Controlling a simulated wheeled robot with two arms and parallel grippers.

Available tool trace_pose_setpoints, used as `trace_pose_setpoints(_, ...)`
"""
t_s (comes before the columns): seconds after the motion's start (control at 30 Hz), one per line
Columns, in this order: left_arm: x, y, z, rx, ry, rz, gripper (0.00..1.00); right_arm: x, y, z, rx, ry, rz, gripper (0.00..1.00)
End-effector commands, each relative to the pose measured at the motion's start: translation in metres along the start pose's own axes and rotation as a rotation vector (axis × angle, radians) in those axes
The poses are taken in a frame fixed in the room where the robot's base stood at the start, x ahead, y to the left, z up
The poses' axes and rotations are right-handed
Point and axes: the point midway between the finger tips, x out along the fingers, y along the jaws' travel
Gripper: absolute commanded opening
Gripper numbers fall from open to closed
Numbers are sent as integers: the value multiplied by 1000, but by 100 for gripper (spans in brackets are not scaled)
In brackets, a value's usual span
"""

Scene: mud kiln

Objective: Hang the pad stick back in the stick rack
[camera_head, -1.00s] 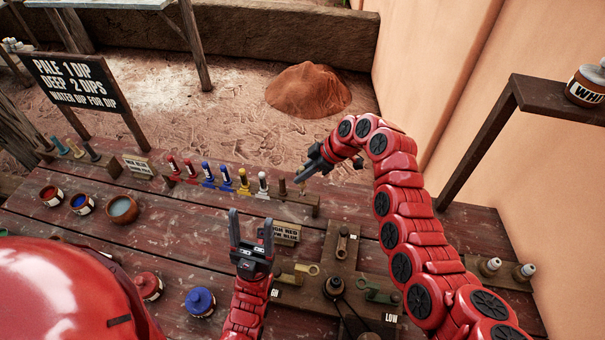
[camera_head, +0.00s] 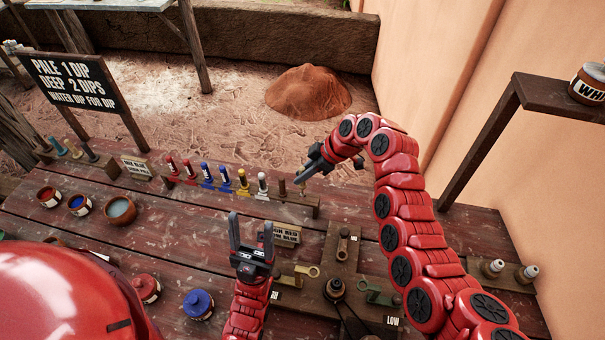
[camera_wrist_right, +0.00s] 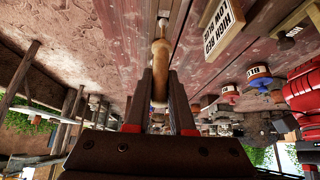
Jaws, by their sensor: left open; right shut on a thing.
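My right gripper (camera_head: 305,177) is shut on a wooden stick at the right end of a long wooden rack (camera_head: 310,208). In the right wrist view the stick's light wooden handle (camera_wrist_right: 160,72) sits between the two fingers, and its far end points at a wooden strip (camera_wrist_right: 166,6). Whether the stick is seated in the rack or just above it, I cannot tell. Several sticks with red, blue, yellow and white parts stand upright along this rack, with a dark one (camera_head: 282,188) nearest my gripper. My left gripper (camera_head: 250,232) is open and empty above the table.
A second block with several sticks (camera_head: 92,156) stands at the left, near a dip sign (camera_head: 75,85). Bowls (camera_head: 121,209), a blue-lidded jar (camera_head: 198,303) and a red-lidded jar (camera_head: 145,288) are on the table. A wooden cross-shaped fixture (camera_head: 340,262) lies right of my left gripper.

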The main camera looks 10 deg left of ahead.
Motion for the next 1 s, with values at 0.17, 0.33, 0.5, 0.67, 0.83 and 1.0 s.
trace_pose_setpoints(0.17,-3,0,0,0,0,0,64,2,0,1,0,0,0,0)
trace_pose_setpoints(0.33,-9,0,1,0,0,0,64,5,0,3,0,0,1,0)
trace_pose_setpoints(0.5,-14,1,2,0,0,0,64,8,1,5,0,1,2,0)
trace_pose_setpoints(0.67,-19,1,3,0,0,0,64,10,1,7,0,1,2,0)
trace_pose_setpoints(0.83,-19,1,3,0,0,0,64,10,1,6,0,1,1,0)
trace_pose_setpoints(1.0,-19,1,3,0,0,0,64,10,1,7,0,0,1,0)
